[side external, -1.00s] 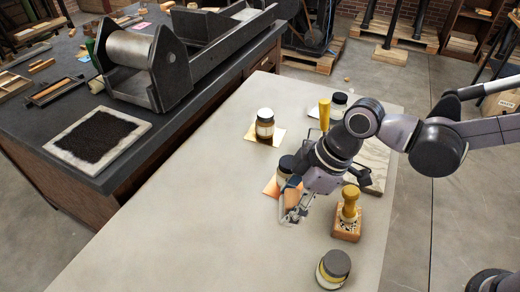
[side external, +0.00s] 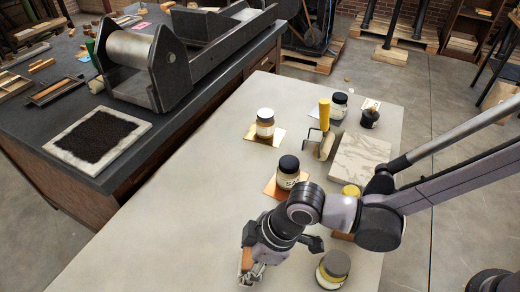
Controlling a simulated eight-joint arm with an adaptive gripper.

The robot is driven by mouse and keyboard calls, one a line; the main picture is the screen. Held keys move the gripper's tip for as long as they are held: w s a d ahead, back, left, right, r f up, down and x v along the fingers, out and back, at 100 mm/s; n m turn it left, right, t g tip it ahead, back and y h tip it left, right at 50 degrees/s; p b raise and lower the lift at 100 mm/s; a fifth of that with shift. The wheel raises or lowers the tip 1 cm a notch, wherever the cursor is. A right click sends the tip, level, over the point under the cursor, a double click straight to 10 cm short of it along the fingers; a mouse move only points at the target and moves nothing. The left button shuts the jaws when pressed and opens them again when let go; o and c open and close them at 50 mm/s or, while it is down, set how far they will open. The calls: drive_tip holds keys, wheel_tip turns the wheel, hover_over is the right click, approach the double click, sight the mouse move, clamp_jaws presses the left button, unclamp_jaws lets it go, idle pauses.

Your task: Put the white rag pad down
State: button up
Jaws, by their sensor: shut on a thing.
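My gripper (side external: 252,274) is low over the pale table near its front, at the bottom of the picture. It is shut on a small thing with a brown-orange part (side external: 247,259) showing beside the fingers. I take this for the white rag pad; its white cloth is not clearly visible, and the fingers hide much of it. I cannot tell whether its underside touches the table (side external: 170,225).
A grey-lidded tin (side external: 335,268) stands to the right of my gripper. A dark-lidded jar (side external: 288,171) on orange paper stands behind my wrist. A yellow-handled roller (side external: 324,116) and a marbled slab (side external: 360,158) are farther back. The table's left side is clear.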

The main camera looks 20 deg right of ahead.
drive_tip(key=shift+f, duration=1.1)
drive_tip(key=shift+f, duration=0.1)
drive_tip(key=o, duration=1.1)
drive_tip(key=shift+o, duration=0.2)
